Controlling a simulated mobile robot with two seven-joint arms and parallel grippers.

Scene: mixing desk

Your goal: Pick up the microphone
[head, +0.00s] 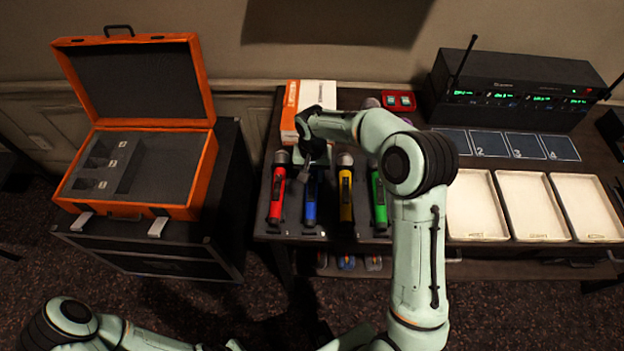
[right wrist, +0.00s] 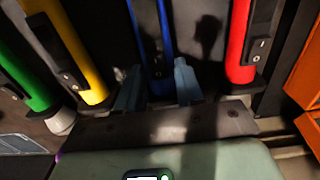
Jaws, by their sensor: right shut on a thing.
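Handheld microphones in red (head: 277,194), blue (head: 311,206), yellow (head: 346,196) and green (head: 379,201) lie side by side in a dark holder at the table's left end. My right gripper (head: 312,168) is over the upper end of the blue one and hides its head. In the right wrist view, the gripper's two fingers (right wrist: 159,88) stand on either side of the blue microphone (right wrist: 152,35) and are shut on it. The red (right wrist: 240,45) and yellow (right wrist: 72,45) ones lie on either side, apart from the fingers. My left gripper is out of view.
An open orange case (head: 205,180) with grey foam stands on a black box at left. A white and orange carton (head: 315,95) is behind the microphones. A receiver (head: 515,85) with antennas, numbered pads (head: 525,144) and white trays (head: 530,205) fill the right side.

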